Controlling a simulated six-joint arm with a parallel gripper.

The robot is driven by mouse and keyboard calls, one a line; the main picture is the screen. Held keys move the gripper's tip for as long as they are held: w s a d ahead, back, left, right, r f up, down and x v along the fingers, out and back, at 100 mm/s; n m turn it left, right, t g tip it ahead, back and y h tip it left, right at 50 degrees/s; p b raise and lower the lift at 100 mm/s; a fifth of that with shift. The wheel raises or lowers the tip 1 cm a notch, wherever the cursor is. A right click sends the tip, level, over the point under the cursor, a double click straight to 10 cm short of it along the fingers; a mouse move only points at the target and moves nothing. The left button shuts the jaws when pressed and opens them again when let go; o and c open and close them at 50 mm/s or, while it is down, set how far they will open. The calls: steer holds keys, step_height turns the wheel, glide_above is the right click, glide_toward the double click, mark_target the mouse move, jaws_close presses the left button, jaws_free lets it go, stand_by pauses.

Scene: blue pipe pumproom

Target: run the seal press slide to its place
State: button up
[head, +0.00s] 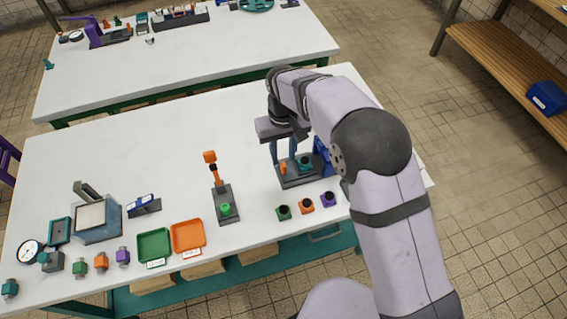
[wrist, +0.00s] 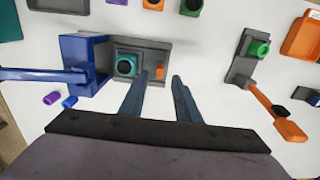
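The seal press has a grey base (head: 300,181) and a blue column block (head: 322,156) at the right of the table. In the wrist view its base (wrist: 158,45) shows ahead of my fingers, with the blue block (wrist: 82,62) and a long blue lever (wrist: 35,74) at left. A teal square seat with a dark round centre (wrist: 127,66) and a small orange block (wrist: 160,72) sit on the base. I cannot tell for sure which part is the slide. My gripper (wrist: 160,80) is open and empty, pointing down over the press; its fingertips look near the orange block, contact unclear.
A grey fixture with an orange lever (head: 213,175) and green piece (head: 225,209) stands to the left. Green, orange and purple pieces (head: 306,205) line the front edge. Green (head: 153,246) and orange trays (head: 187,236) lie farther left. White tabletop between is clear.

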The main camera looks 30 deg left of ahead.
mark_target(284, 164)
steer(key=shift+f+p, duration=0.75)
steer(key=shift+f, duration=2.1)
steer(key=shift+c, duration=0.3)
jaws_close()
steer(key=shift+w+d, duration=0.1)
